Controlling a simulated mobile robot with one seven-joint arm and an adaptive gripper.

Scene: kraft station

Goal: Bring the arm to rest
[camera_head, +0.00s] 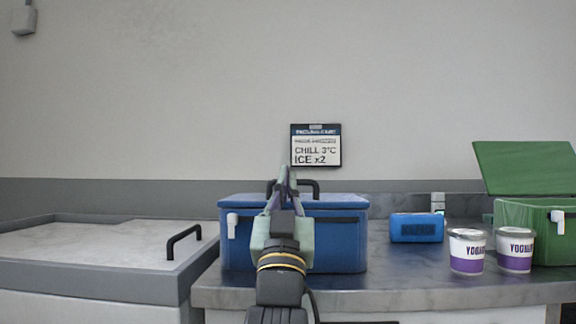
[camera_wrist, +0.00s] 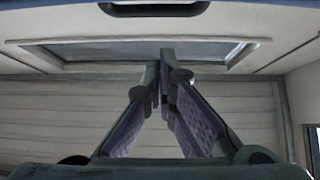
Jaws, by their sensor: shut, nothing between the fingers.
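My gripper (camera_head: 284,178) is raised in front of the blue cooler box (camera_head: 340,240), with its fingers pointing up. The fingertips meet and hold nothing; they also show closed together in the wrist view (camera_wrist: 163,75). The blue box stands on the grey counter with its lid down and a black handle on top. My arm and gripper hide the middle of its front. I cannot tell how far my gripper is from the box.
Right of the box are a blue pack (camera_head: 416,228), two yoghurt cups (camera_head: 467,252) and an open green box (camera_head: 530,222). A chest with a black handle (camera_head: 184,240) stands at left. A sign (camera_head: 316,146) hangs on the wall. The counter front (camera_head: 400,287) is bare.

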